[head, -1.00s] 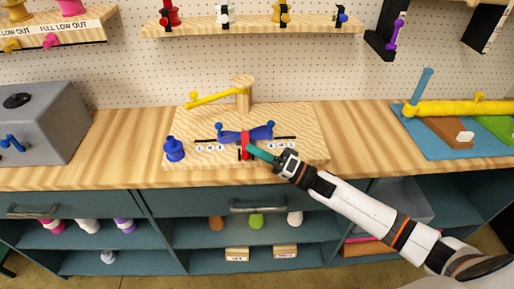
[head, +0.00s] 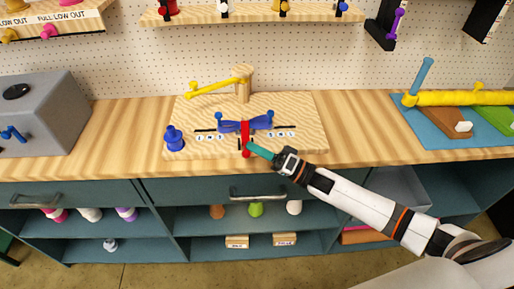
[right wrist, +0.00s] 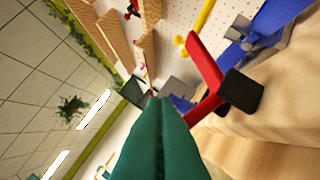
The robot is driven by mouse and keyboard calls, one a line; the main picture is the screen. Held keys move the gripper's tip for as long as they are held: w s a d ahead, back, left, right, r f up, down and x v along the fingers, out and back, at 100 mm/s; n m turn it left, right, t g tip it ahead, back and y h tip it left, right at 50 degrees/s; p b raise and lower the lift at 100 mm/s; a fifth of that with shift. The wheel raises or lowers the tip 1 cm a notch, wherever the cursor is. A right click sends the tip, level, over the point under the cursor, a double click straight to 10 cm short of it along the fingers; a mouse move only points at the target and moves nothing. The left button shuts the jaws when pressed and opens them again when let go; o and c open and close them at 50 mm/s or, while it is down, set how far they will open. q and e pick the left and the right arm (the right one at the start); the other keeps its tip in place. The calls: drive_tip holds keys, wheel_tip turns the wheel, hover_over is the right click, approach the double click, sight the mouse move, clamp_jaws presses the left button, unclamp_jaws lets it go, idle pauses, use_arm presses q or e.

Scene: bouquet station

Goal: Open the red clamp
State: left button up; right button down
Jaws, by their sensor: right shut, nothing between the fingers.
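The red clamp (head: 245,137) stands at the front middle of a wooden board, in front of a blue winged part (head: 258,122). In the right wrist view its red lever (right wrist: 204,62) rises at a tilt beside a black block (right wrist: 242,92). My right gripper (head: 250,144) is shut and empty, its teal fingers pressed together. In the head view its tips are at the right side of the red clamp's lower part; I cannot tell whether they touch. In the right wrist view the tips (right wrist: 152,100) appear left of the lever, with a gap in the picture. My left gripper is not in view.
The wooden board (head: 310,142) also carries a yellow arm on a post (head: 242,84) and a blue knob (head: 174,138). A grey box (head: 45,105) stands at the left, a blue mat (head: 425,135) at the right. Bare counter (head: 355,125) lies between board and mat.

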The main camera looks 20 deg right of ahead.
drive_tip(key=b+v, duration=0.3)
drive_tip(key=v, duration=0.9)
idle(0.4)
